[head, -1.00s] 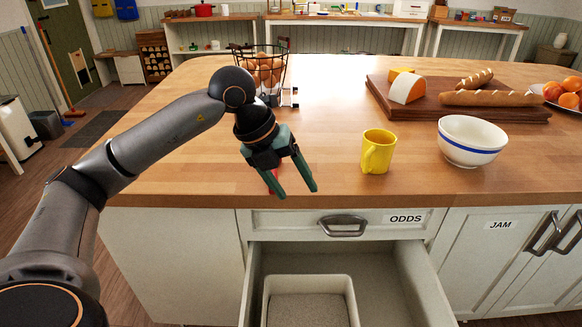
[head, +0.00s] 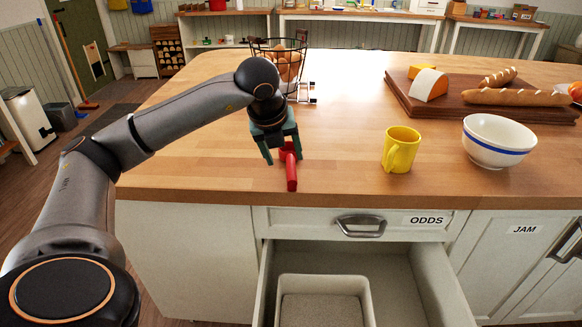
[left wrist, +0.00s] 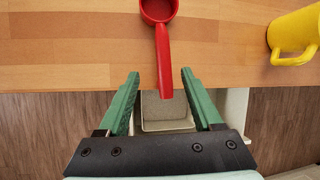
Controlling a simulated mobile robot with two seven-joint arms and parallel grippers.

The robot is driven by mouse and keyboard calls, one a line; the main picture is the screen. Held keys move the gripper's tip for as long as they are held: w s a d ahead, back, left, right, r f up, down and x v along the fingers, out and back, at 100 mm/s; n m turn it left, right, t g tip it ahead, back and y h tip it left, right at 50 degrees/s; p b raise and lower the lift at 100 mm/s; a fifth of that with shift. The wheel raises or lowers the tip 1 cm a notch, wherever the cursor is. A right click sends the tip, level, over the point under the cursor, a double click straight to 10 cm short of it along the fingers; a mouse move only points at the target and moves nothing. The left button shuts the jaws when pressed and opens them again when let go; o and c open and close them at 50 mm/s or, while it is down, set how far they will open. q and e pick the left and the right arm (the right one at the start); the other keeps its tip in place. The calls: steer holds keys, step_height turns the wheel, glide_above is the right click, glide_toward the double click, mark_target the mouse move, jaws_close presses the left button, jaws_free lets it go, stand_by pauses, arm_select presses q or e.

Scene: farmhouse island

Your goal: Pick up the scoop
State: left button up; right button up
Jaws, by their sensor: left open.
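The red scoop (head: 290,170) lies on the wooden island top near its front edge, its handle pointing toward the drawer. In the left wrist view the scoop (left wrist: 163,55) has its round bowl at the top edge and its handle reaching down between the fingers. My left gripper (head: 283,160) is open above the scoop, one finger on each side of it. In the left wrist view the gripper (left wrist: 162,85) shows a clear gap between each finger and the handle. The right gripper is not in view.
A yellow mug (head: 401,150) stands right of the scoop, with a white bowl (head: 498,141) beyond it. A wire egg basket (head: 278,65) stands behind the gripper. Below, the ODDS drawer (head: 411,285) is open, with a bin (head: 369,300) inside. A bread board (head: 470,108) lies farther back.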

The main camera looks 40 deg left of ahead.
mark_target(290, 166)
arm_select(q)
steer(key=x, duration=0.5)
steer(key=shift+w+d, duration=0.2)
steer(key=shift+w, duration=0.05)
steer(key=shift+c, duration=0.4)
jaws_close()
